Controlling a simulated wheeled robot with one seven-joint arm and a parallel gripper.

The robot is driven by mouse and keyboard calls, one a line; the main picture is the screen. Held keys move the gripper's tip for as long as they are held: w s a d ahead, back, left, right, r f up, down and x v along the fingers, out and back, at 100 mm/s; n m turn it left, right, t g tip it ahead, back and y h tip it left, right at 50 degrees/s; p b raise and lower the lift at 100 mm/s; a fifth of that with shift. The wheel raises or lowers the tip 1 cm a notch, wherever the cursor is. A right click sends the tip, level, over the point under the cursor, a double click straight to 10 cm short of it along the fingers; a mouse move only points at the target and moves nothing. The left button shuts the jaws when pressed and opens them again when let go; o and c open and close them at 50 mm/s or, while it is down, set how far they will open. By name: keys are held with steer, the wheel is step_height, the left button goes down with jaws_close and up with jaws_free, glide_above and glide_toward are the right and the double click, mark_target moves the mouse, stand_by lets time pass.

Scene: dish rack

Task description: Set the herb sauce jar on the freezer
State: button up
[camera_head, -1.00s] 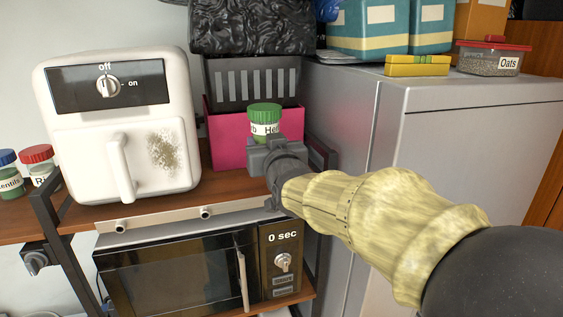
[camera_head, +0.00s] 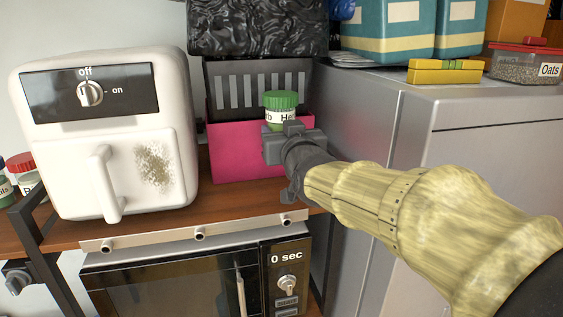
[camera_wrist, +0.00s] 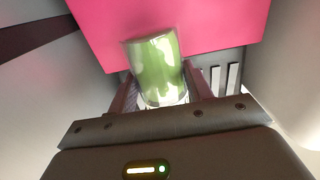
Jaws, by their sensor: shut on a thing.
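The herb sauce jar (camera_head: 281,107) has a green lid and a white label. My gripper (camera_head: 288,136) is shut on it and holds it upright in front of the pink box, above the shelf. In the wrist view the jar (camera_wrist: 157,70) sits between the two fingers of my gripper (camera_wrist: 162,88), its green contents showing through the glass. The freezer (camera_head: 440,95) is the grey cabinet to the right of the jar. Its top is about level with the jar, and its front is partly hidden by my arm.
On the freezer top are teal boxes (camera_head: 388,30), a yellow block (camera_head: 446,72) and an oats container (camera_head: 525,65). A bare strip runs along its front edge. A pink box (camera_head: 235,150) and a white air fryer (camera_head: 100,130) stand left, above a microwave (camera_head: 180,285).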

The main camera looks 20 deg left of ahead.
step_height(320, 180, down, 8)
steer(key=b, duration=0.5)
steer(key=shift+s+f, duration=0.1)
steer(key=shift+f, duration=0.35)
steer(key=shift+b, duration=0.35)
steer(key=o, duration=1.3)
steer(key=shift+f+p, duration=0.1)
steer(key=shift+p, duration=0.25)
